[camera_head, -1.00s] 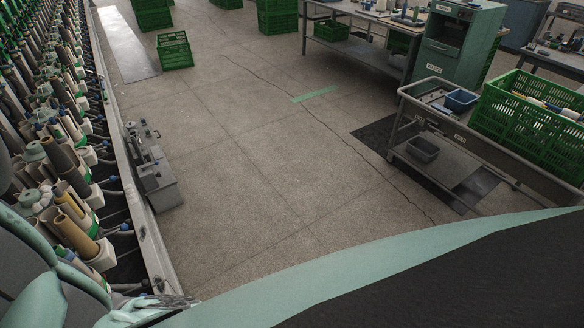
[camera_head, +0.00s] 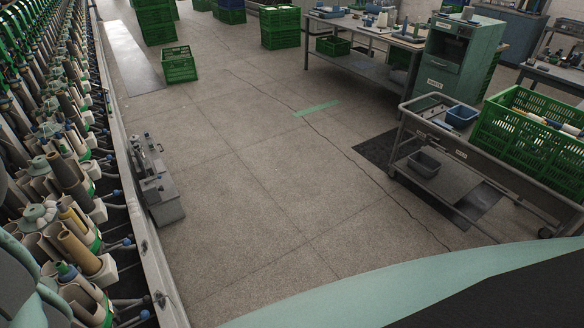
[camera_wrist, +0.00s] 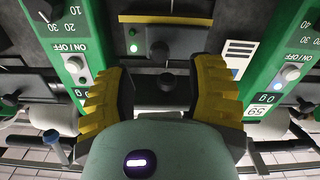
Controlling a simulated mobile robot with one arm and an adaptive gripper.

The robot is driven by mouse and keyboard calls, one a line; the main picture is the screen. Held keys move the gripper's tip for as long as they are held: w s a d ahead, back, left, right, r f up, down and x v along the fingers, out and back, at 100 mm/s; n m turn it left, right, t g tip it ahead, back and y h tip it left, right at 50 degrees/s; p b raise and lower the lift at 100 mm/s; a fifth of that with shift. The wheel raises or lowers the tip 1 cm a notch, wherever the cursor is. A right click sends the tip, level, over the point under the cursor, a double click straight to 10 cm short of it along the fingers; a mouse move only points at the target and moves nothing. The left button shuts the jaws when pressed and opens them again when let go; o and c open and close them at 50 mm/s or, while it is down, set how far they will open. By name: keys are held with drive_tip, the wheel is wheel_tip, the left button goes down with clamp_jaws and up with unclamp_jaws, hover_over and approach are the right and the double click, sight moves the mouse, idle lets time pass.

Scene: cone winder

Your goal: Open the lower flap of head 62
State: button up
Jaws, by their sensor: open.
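My gripper (camera_wrist: 160,72) is in the wrist view, its two yellow ribbed fingers spread wide with nothing between them. Beyond the fingers is a dark machine part with a round black knob (camera_wrist: 167,82) and a lit green lamp (camera_wrist: 160,48). Green head panels with ON/OFF switches stand on both sides, the left panel (camera_wrist: 68,30) and the right panel (camera_wrist: 281,50). In the head view, the gripper is not visible.
The cone winder's row of heads (camera_head: 60,200) runs along the left. A small grey unit (camera_head: 158,185) stands against its rail. The floor (camera_head: 270,200) to the right is clear. A trolley (camera_head: 480,165) with a green crate (camera_head: 535,130) is at the right.

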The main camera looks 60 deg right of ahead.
drive_tip(key=shift+x, duration=2.25)
drive_tip(key=shift+d, duration=0.1)
drive_tip(key=shift+c, duration=0.2)
clamp_jaws()
